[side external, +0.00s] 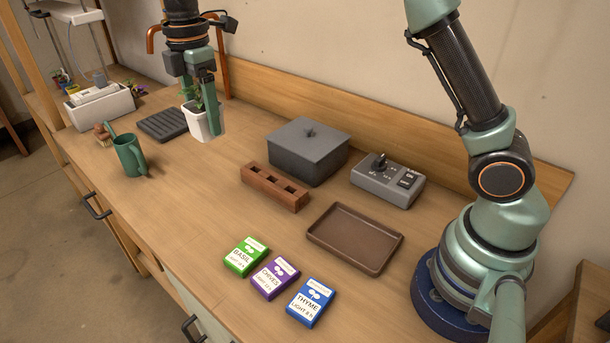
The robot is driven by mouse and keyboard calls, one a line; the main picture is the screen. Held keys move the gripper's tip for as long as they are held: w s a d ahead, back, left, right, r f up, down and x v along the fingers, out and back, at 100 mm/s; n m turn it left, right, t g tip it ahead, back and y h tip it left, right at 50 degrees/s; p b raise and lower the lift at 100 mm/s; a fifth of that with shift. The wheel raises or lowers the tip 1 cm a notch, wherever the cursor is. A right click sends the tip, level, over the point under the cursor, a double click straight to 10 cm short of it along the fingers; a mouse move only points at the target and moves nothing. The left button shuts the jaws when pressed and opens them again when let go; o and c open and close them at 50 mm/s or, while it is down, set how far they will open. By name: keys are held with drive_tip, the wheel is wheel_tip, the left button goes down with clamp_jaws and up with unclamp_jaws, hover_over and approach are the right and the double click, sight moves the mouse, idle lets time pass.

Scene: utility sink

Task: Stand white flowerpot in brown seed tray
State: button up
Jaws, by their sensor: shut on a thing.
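The white flowerpot (199,124) with a green plant in it stands upright at the back left of the bench in the side external view. My gripper (207,108) points down at it and is shut on it, one finger showing along its right side. I cannot tell whether the pot's base touches the bench. The brown seed tray (355,239) lies flat and empty at the front right, near the base of my arm and well apart from the pot.
Between pot and tray stand a grey lidded box (308,153) and a brick (275,188) with holes. A grey switch box (388,181) sits behind the tray. Seed packets (275,278) lie in front. A green mug (129,156) and dark ribbed tray (162,124) are left.

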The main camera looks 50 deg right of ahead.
drive_tip(key=s+d+r, duration=0.3)
drive_tip(key=s+d, duration=0.4)
drive_tip(key=s, duration=0.3)
drive_tip(key=n, duration=0.1)
hover_over(341, 232)
wheel_tip(341, 232, down, 4)
wheel_tip(341, 232, down, 20)
drive_tip(key=shift+f, duration=0.15)
drive_tip(key=shift+f, duration=0.15)
drive_tip(key=o, duration=1.2)
